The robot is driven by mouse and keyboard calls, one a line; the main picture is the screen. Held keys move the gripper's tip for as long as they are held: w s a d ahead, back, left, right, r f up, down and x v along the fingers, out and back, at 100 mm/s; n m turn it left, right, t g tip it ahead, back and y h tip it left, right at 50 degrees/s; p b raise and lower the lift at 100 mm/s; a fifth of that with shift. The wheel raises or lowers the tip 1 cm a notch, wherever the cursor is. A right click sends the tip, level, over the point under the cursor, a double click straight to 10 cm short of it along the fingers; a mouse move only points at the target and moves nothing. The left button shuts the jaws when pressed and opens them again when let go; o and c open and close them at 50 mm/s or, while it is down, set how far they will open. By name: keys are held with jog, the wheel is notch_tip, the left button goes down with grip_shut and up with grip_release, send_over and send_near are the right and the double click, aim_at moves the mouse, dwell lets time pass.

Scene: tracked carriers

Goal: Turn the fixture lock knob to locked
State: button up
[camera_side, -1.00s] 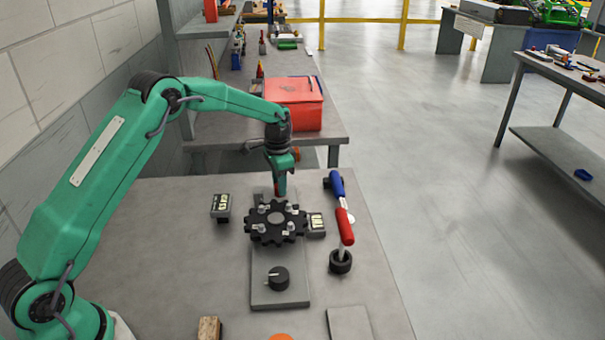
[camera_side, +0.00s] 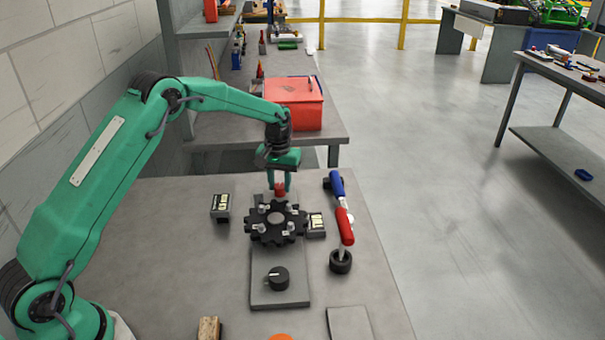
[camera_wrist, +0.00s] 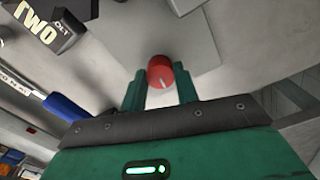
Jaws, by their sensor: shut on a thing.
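A red knob (camera_side: 280,189) stands at the far end of the grey fixture plate (camera_side: 280,297), behind a black toothed disc (camera_side: 276,222). My gripper (camera_side: 280,186) points down over the knob, with one finger on each side of it. In the wrist view the red knob (camera_wrist: 160,73) sits between my green fingertips (camera_wrist: 159,86), and a white pointer line shows on its top. My gripper is shut on this knob. No lock marking around it is readable. A black knob (camera_side: 277,278) with a pale pointer is on the near end of the plate.
Small labelled blocks flank the disc, one at left (camera_side: 221,207) and one at right (camera_side: 316,225). The left bench top is mostly clear.

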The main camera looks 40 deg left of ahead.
aim_at(280, 186)
jog(key=shift+r+n, duration=0.15)
jog(key=shift+n, duration=0.65)
jog(key=o, duration=1)
jog(key=shift+c, duration=0.2)
jog(key=shift+r, duration=3.85)
